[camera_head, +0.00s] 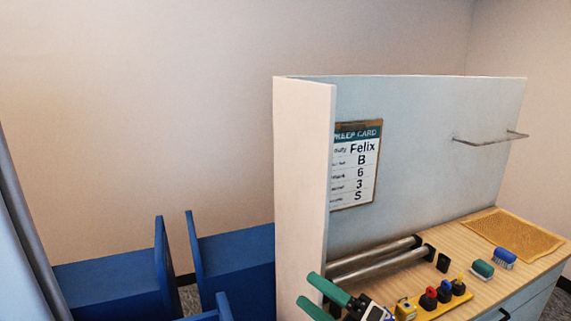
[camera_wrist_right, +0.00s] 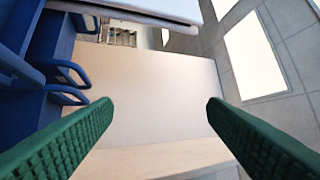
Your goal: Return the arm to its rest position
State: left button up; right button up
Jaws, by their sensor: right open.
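My right gripper (camera_head: 307,288) shows at the bottom centre of the head view, with two green fingers spread apart. It is in front of the white side panel's lower end, left of the wooden worktop. In the right wrist view my right gripper (camera_wrist_right: 160,101) is open, with nothing between its ridged green fingers. A pale plain surface fills the space beyond the fingertips. My left gripper is not in view.
The worktop (camera_head: 445,244) holds two metal rollers (camera_head: 375,262), a green brush (camera_head: 482,269), a blue brush (camera_head: 504,258), a yellow holder with knobs (camera_head: 441,306) and a tan mat (camera_head: 514,233). A prep card (camera_head: 356,165) hangs behind. Blue bins (camera_head: 235,254) stand left.

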jog(key=d+f+m+t+h, duration=0.2)
jog(key=d+m+t+h, duration=0.25)
jog(key=m+h, duration=0.35)
jog(key=d+f+m+t+h, duration=0.25)
jog(key=d+m+h, duration=0.25)
jog(key=m, duration=0.4)
jog(key=s+d+f+m+g+h, duration=0.3)
jog(key=f+m, duration=0.1)
jog(key=f, duration=0.2)
jog(key=s+d+f+m+g+h, duration=0.3)
jog(key=f+m, duration=0.2)
jog(key=f, duration=0.1)
jog(key=s+f+m+g+y, duration=0.1)
jog(key=s+f+g, duration=0.4)
jog(key=s, duration=0.4)
jog(key=s+f+m+g+y, duration=0.1)
jog(key=s+f+g, duration=0.35)
jog(key=s, duration=0.45)
notch_tip(320, 180, down, 27)
jog(key=s+g, duration=0.2)
jog(key=s+d+f, duration=0.2)
jog(key=s+f, duration=1.3)
jog(key=shift+s+d+g+h, duration=0.3)
jog(key=shift+s+g, duration=0.05)
jog(key=shift+g, duration=0.1)
